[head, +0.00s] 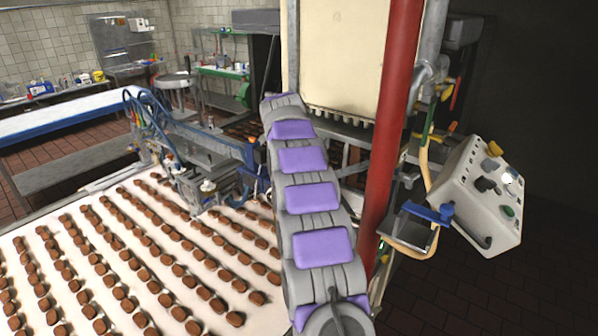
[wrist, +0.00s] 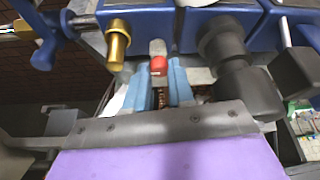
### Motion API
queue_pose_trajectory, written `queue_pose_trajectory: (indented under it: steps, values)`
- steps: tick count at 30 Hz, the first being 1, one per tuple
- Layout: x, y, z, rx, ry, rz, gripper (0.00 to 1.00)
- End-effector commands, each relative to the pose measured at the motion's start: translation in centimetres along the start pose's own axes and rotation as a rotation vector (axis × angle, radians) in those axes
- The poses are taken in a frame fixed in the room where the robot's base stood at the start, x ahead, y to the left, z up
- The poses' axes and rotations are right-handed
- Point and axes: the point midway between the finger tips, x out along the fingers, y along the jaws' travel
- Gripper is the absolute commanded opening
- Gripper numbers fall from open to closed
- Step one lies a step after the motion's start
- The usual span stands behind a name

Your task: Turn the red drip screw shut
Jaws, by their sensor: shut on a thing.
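The red drip screw (wrist: 158,65) shows in the wrist view as a small red knob below a grey block. My gripper (wrist: 160,72) has two light blue fingers, one on each side of the red screw. It is shut on the screw. In the head view my purple and grey arm reaches away toward the machine. My gripper and the red screw are hidden there, so the screw's turn angle cannot be told.
In the wrist view a brass fitting (wrist: 118,42) stands left of the fingers and a black knob (wrist: 222,42) close on the right. In the head view a red post (head: 391,150) and a control box (head: 478,195) stand right of my arm. Chocolate rows cover the white belt (head: 120,208).

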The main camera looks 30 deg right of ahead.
Motion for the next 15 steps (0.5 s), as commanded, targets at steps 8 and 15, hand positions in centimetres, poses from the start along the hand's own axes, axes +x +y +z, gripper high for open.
queue_pose_trajectory:
  steps: [8,15]
  values:
    - [-0.01,-0.03,0.01,0.000,0.000,0.000,0.00]
    - [0.00,-0.03,0.02,0.000,0.000,0.000,0.44]
